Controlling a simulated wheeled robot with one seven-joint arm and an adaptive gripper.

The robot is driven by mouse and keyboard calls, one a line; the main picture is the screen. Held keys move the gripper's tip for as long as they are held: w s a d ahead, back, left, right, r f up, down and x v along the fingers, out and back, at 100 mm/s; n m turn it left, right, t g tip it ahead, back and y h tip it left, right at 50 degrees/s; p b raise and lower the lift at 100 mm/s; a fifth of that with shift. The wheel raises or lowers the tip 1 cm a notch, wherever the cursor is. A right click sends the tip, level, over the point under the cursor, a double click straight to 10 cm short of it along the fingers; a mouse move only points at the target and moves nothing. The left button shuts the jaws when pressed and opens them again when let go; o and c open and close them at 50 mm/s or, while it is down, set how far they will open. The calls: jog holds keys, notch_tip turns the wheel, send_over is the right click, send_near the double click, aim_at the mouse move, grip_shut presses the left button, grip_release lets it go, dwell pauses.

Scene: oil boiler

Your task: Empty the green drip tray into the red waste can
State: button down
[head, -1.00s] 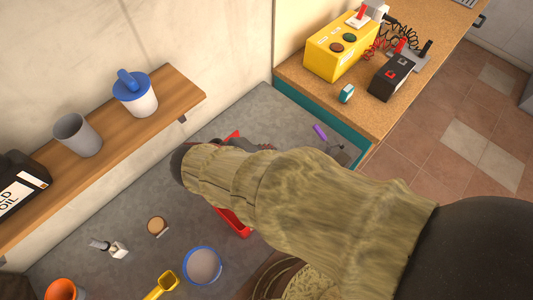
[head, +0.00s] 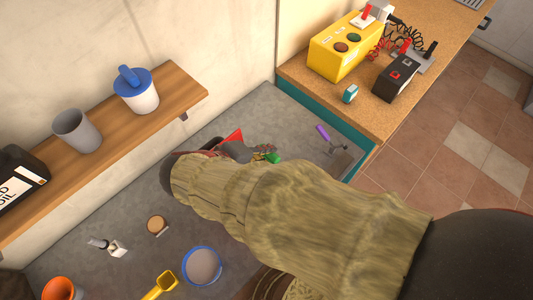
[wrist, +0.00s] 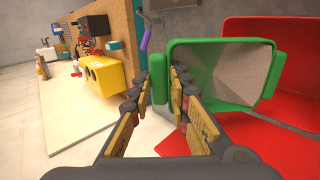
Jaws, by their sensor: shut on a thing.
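The green drip tray (wrist: 205,62) fills the middle of the wrist view, with its rim and grey inside facing the camera. My gripper (wrist: 164,88) is shut on the tray's near left edge, with green showing between the fingers. The red waste can (wrist: 292,45) is right behind and below the tray. In the head view my sleeve-covered arm hides most of both; only a green bit of the tray (head: 273,157) and a red corner of the can (head: 235,135) show. I cannot tell whether anything is in the tray.
A wooden shelf (head: 100,135) along the left wall holds a grey cup, a blue-lidded pot and an oil can. A workbench (head: 350,115) carries a yellow box and a black battery. A blue-rimmed bowl (head: 202,266), a yellow scoop (head: 160,288) and an orange cup (head: 60,289) lie on the grey floor.

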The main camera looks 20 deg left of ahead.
jog(key=shift+s+a+r+b, duration=0.15)
jog(key=shift+s+b, duration=0.1)
jog(key=shift+b, duration=0.1)
dwell(0.3)
jog(key=shift+s+r+t, duration=0.1)
jog(key=shift+r+t, duration=0.05)
jog(key=shift+t, duration=0.25)
jog(key=shift+s+a+h+b, duration=0.15)
jog(key=shift+s+h+b, duration=0.05)
jog(key=shift+h+b, duration=0.15)
jog(key=shift+s+r+t, duration=0.15)
jog(key=shift+t, duration=0.15)
jog(key=shift+s+a+b, duration=0.15)
jog(key=shift+b, duration=0.15)
jog(key=shift+s+a+r+t, duration=0.1)
jog(key=shift+s+t, duration=0.15)
jog(key=shift+t, duration=0.15)
jog(key=shift+s+a+r+t+h+b, duration=0.15)
jog(key=shift+s+a+t+h+b, duration=0.05)
jog(key=shift+s+t+h+b, duration=0.25)
dwell(0.7)
